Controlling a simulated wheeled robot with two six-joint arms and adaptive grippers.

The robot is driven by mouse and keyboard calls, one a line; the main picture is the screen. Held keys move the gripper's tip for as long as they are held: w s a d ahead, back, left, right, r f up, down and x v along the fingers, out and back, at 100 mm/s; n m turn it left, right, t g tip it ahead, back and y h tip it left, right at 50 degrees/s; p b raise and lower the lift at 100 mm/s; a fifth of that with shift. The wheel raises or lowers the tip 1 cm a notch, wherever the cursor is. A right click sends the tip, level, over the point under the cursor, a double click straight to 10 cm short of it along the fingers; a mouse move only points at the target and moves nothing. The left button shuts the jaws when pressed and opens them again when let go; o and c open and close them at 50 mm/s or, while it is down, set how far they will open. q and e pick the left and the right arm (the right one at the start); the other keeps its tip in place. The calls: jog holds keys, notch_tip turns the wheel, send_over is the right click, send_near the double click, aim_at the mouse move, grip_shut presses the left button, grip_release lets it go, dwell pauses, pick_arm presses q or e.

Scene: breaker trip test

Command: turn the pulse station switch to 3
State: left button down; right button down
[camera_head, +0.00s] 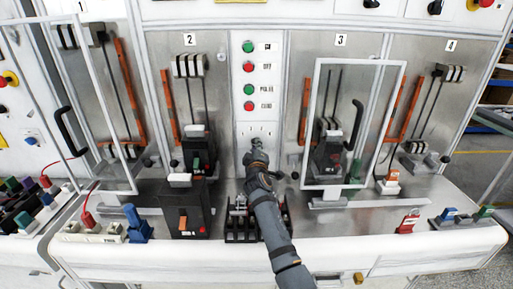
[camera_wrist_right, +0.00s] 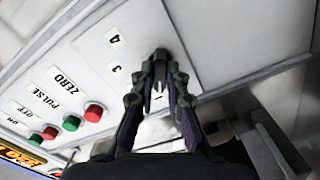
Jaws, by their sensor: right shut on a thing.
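The pulse station panel (camera_head: 240,128) is a narrow white strip in the middle of the head view, with green and red buttons above its switch. My right gripper (camera_head: 256,146) reaches up to the lower part of this panel and is shut on the switch. In the right wrist view the fingers of my right gripper (camera_wrist_right: 160,75) close in at the panel beside the printed labels 3 (camera_wrist_right: 117,69) and 4 (camera_wrist_right: 114,38). The switch is mostly hidden by the fingers, so its setting cannot be read. My left gripper is not in view.
Breaker bays 1 to 3 and beyond flank the panel. A clear framed door (camera_head: 405,80) stands in front of bay 3. A black breaker unit (camera_head: 185,208) stands on the ledge left of my right arm; a black rack (camera_head: 238,232) sits close beside it.

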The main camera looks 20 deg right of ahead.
pick_arm(q)
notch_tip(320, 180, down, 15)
jog(key=b, duration=1.5)
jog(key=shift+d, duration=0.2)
pick_arm(e)
jog(key=shift+f+m, duration=0.1)
jog(key=shift+m, duration=7.7)
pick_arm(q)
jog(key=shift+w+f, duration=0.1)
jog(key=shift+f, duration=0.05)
pick_arm(e)
jog(key=c, duration=1.4)
grip_release()
jog(key=shift+w, duration=0.15)
jog(key=shift+o, duration=0.2)
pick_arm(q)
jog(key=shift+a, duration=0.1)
pick_arm(e)
notch_tip(320, 180, up, 10)
